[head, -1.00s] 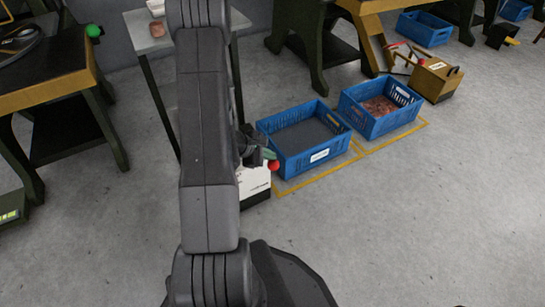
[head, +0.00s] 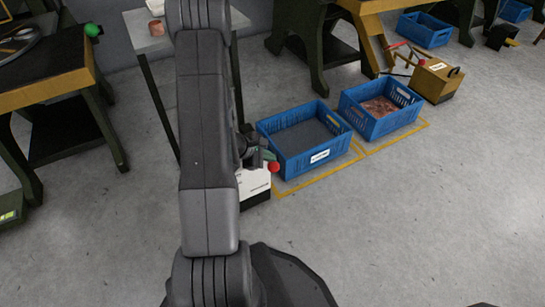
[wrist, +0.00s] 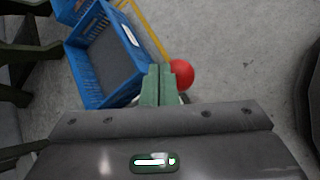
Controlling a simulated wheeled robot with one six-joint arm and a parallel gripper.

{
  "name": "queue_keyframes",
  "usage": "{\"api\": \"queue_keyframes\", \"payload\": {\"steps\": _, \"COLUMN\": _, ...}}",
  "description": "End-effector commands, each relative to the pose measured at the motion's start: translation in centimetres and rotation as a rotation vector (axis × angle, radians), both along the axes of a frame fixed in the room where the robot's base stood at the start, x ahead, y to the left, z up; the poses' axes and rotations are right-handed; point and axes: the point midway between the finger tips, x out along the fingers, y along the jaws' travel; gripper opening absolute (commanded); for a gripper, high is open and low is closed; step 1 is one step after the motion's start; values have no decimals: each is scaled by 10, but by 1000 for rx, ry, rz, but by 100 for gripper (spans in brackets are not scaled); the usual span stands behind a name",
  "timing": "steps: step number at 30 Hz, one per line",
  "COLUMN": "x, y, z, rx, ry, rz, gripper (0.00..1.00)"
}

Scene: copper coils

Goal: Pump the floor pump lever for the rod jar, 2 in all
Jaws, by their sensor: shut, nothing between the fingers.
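A white box (head: 254,186) with a dark base stands on the floor, mostly hidden behind my arm. A red ball knob (head: 274,167) shows at its top right, and it also shows in the wrist view (wrist: 182,74). I take this for the floor pump and its lever end; the lever's bar is hidden and the label is too small to read. My gripper (head: 267,156) is just above and left of the knob. In the wrist view its green fingers (wrist: 161,72) are shut together and empty, beside the red knob; I cannot tell whether they touch it. I see no rod jar.
A blue crate (head: 291,164) with a dark grey inside stands right of the white box. Another blue crate (head: 350,116) holds copper-coloured pieces. A tan box (head: 437,82) with a lever stands farther right. Open floor (head: 400,220) lies in front.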

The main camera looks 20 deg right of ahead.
Motion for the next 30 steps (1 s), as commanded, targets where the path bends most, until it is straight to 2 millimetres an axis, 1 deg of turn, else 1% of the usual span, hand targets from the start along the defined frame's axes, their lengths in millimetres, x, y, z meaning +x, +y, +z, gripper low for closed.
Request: {"api": "queue_keyframes", "payload": {"steps": 30, "x": -2, "y": 0, "z": -10, "rx": 2, "ry": 1, "rz": -1, "gripper": 0}}
